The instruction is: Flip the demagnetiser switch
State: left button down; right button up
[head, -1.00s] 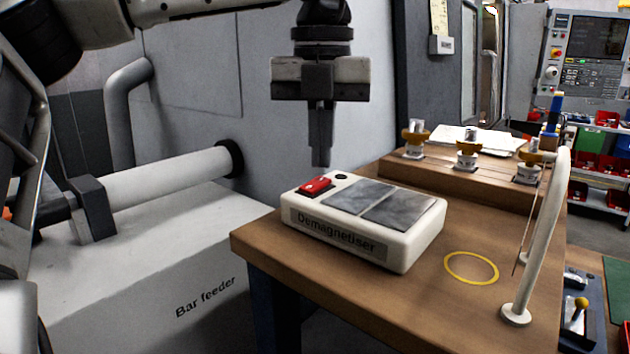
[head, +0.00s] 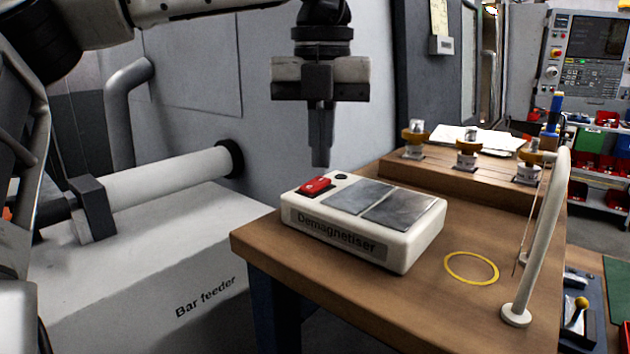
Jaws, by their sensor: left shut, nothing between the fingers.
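The demagnetiser (head: 340,248) is a cream box with its name on the front, standing on the wooden bench near its left corner. Its red rocker switch (head: 315,186) is on the top at the left, beside a small dark round spot. Two grey metal plates cover the rest of the top. My left gripper (head: 320,163) points straight down above the switch end of the box. My right gripper is not in view.
A bench (head: 420,308) carries a yellow ring marking (head: 471,267), a curved white post (head: 540,235) at right and a wooden rack (head: 480,180) with several tool holders behind. The bar feeder (head: 150,270) lies left. A grey wall stands behind the gripper.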

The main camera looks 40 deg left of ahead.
aim_at(322, 179)
pick_arm(q)
jog(key=shift+f+b, duration=0.75)
jog(key=shift+f, duration=0.3)
dwell(0.5)
jog(key=shift+r, duration=0.1)
notch_tip(322, 179, up, 3)
jog(key=p, duration=0.2)
jog(key=shift+p, duration=0.35)
jog(key=shift+r+p, duration=0.4)
jog(key=shift+r, duration=1.55)
